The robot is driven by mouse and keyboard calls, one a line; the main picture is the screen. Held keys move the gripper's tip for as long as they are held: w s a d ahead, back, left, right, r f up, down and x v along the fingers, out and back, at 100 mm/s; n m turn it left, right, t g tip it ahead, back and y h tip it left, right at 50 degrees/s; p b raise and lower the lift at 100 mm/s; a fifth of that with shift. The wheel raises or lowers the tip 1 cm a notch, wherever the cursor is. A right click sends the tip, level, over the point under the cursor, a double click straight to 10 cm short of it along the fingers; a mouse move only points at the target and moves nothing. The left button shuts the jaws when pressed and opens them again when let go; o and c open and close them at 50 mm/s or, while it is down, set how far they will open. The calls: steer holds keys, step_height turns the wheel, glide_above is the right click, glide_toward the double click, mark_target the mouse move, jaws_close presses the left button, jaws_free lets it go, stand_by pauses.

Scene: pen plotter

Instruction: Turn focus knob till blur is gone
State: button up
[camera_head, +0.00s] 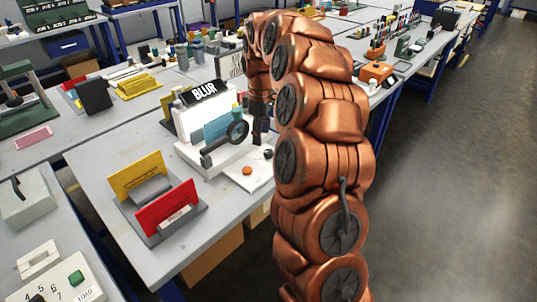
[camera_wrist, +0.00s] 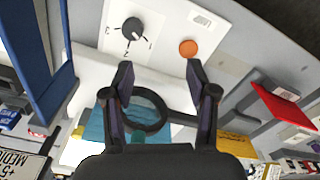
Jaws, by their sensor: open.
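The focus knob is small, round and black, on a white panel with printed marks around it; it shows at the top of the wrist view (camera_wrist: 132,28) and beside my arm in the head view (camera_head: 268,154). An orange button (camera_wrist: 188,48) is on the same panel, also in the head view (camera_head: 247,171). In the head view, my arm hides part of the device and gripper area.
Yellow (camera_head: 138,173) and red (camera_head: 166,206) panels stand on the bench left of and nearer than the device. The lens ring (camera_wrist: 147,110) shows between my fingers in the wrist view.

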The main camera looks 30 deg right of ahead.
mark_target(268, 152)
steer(key=d, duration=0.1)
steer(key=w+d+f, duration=0.1)
steer(key=d+f, duration=0.1)
steer(key=shift+w+d+f, duration=0.2)
steer(key=shift+w+d, duration=0.05)
steer(key=shift+d, duration=0.15)
steer(key=shift+f+p, duration=0.35)
steer(key=shift+f, duration=3.45)
steer(key=shift+c, duration=0.4)
jaws_close()
